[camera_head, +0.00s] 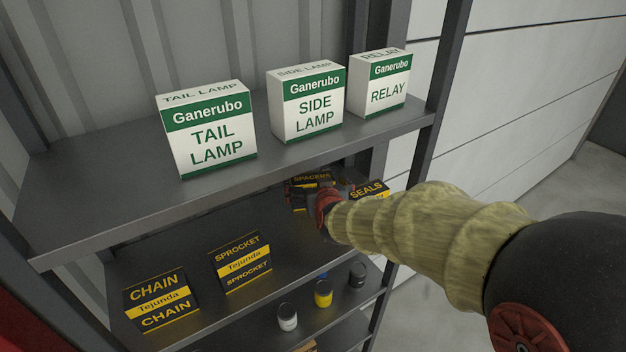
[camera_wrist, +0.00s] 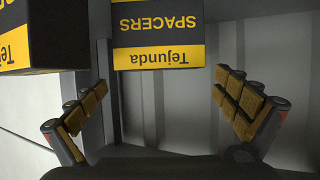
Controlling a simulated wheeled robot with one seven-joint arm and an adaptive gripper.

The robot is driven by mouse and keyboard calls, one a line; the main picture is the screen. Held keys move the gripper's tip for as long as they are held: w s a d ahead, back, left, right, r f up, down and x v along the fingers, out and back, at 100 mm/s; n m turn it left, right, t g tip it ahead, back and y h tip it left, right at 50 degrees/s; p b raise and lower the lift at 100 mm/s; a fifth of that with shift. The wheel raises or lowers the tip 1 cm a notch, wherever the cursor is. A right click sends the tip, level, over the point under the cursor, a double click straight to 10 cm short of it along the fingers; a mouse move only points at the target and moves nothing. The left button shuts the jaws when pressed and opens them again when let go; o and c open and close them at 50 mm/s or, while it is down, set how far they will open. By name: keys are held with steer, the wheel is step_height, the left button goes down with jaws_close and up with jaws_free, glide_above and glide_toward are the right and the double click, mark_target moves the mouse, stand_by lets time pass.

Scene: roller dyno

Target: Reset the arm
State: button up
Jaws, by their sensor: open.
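My arm reaches in from the right in the head view, and its end is between the upper and middle shelves at the right. My gripper (camera_wrist: 160,110) is open in the wrist view, with its two padded fingers spread apart and nothing between them. A black and yellow SPACERS box (camera_wrist: 157,35) is just ahead of the fingers, upside down in that view. It also shows partly in the head view (camera_head: 312,178), behind my wrist. A second black and yellow box, SEALS (camera_head: 368,191), stands to its right, partly hidden by my arm.
White TAIL LAMP (camera_head: 210,130), SIDE LAMP (camera_head: 308,103) and RELAY (camera_head: 379,84) boxes stand on the upper shelf (camera_head: 90,200). CHAIN (camera_head: 160,300) and SPROCKET (camera_head: 241,262) boxes stand below. Small bottles, including a yellow one (camera_head: 323,294), stand lower. Shelf posts (camera_head: 432,90) are near my arm.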

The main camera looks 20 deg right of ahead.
mark_target(311, 263)
steer(key=d+v, duration=0.1)
steer(key=v, duration=0.6)
steer(key=s+a+f, duration=0.1)
steer(key=a+f+g+y, duration=0.1)
steer(key=f, duration=0.1)
steer(key=s+a+f+g, duration=0.1)
steer(key=f, duration=0.1)
steer(key=shift+s+a+f+y, duration=0.2)
steer(key=shift+s+a+y, duration=0.05)
steer(key=shift+s+y, duration=0.1)
steer(key=s+f+g, duration=0.1)
steer(key=s, duration=0.1)
steer(key=s+a+f+g+b, duration=0.1)
steer(key=s+f, duration=0.1)
steer(key=s+a+f+g+y, duration=0.1)
steer(key=s, duration=0.2)
steer(key=shift+a+f+n+g+b, duration=0.2)
steer(key=shift+f+n+g+b, duration=0.1)
steer(key=shift+f, duration=0.1)
steer(key=s+d+f+g+b, duration=0.1)
steer(key=s+d+f+b, duration=0.2)
steer(key=s+b, duration=0.6)
steer(key=s+d+f+g+h+b, duration=0.1)
steer(key=s+d+f+b, duration=0.2)
steer(key=s+f+b, duration=0.5)
steer(key=s+b, duration=0.1)
steer(key=s, duration=0.1)
steer(key=shift+s+f+b, duration=0.15)
steer(key=shift+s+b, duration=0.25)
